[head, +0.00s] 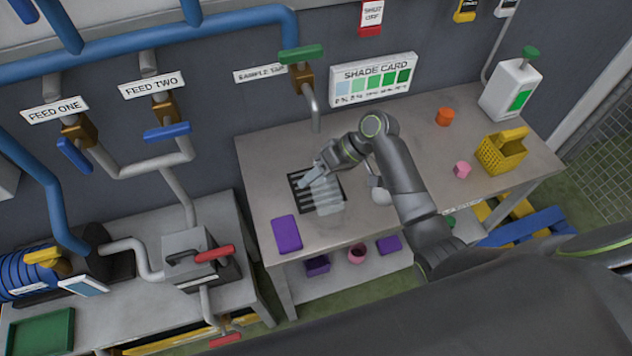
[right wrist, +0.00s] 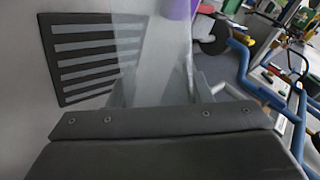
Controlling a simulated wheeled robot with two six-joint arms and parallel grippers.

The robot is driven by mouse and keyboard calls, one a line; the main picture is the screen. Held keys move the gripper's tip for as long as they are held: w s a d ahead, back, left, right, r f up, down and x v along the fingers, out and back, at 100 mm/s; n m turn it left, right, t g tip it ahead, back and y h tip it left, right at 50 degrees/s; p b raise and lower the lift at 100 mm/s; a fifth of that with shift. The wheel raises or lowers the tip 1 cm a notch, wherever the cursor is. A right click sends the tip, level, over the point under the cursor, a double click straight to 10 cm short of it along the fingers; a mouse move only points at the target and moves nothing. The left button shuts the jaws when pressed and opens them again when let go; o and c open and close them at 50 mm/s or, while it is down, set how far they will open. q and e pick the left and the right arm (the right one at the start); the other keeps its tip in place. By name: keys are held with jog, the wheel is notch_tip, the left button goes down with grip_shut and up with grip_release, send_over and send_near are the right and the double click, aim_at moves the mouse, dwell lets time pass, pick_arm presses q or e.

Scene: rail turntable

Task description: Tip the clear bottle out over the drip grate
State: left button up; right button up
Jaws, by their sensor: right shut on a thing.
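The drip grate (head: 299,181) is a dark slotted square set in the grey bench top, below the sample tap spout (head: 314,112). It also shows at the left of the right wrist view (right wrist: 84,58). My right gripper (head: 318,180) is over the grate and shut on the clear bottle (head: 328,203). The bottle is see-through and faint, over the grate's right part; its exact tilt and any contents are hard to tell. In the right wrist view the bottle (right wrist: 150,50) rises between my fingers beside the grate. My left gripper is not in view.
A purple block (head: 287,233) lies left of the grate near the bench's front edge. An orange cup (head: 445,117), a pink piece (head: 462,170), a yellow basket (head: 498,155) and a white jug (head: 508,90) stand to the right. The shade card (head: 372,79) is behind.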

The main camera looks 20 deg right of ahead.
aim_at(331, 189)
jog(key=shift+s+f+n+t+b, duration=0.15)
jog(key=shift+s+n+t+b, duration=0.25)
jog(key=shift+s+t+b, duration=0.5)
jog(key=s+n+t+b, duration=0.1)
jog(key=s+t+b, duration=0.1)
jog(key=b, duration=0.2)
jog(key=shift+s+d+b, duration=0.1)
jog(key=shift+b, duration=0.2)
pick_arm(q)
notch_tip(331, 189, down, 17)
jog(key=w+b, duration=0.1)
jog(key=b, duration=0.8)
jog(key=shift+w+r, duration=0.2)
pick_arm(e)
jog(key=s+r+n+t+y, duration=0.2)
jog(key=s+n+t, duration=0.1)
jog(key=s+t, duration=0.2)
jog(key=shift+s, duration=0.7)
jog(key=shift+d, duration=0.1)
jog(key=d+m+t+h, duration=0.1)
jog(key=d, duration=0.1)
jog(key=w+d+m+t+h, duration=0.1)
jog(key=d, duration=0.1)
jog(key=d+m+t+h, duration=0.1)
jog(key=d, duration=0.1)
jog(key=shift+w+d+f+h, duration=0.15)
jog(key=shift+f+h, duration=0.05)
jog(key=shift+h, duration=0.2)
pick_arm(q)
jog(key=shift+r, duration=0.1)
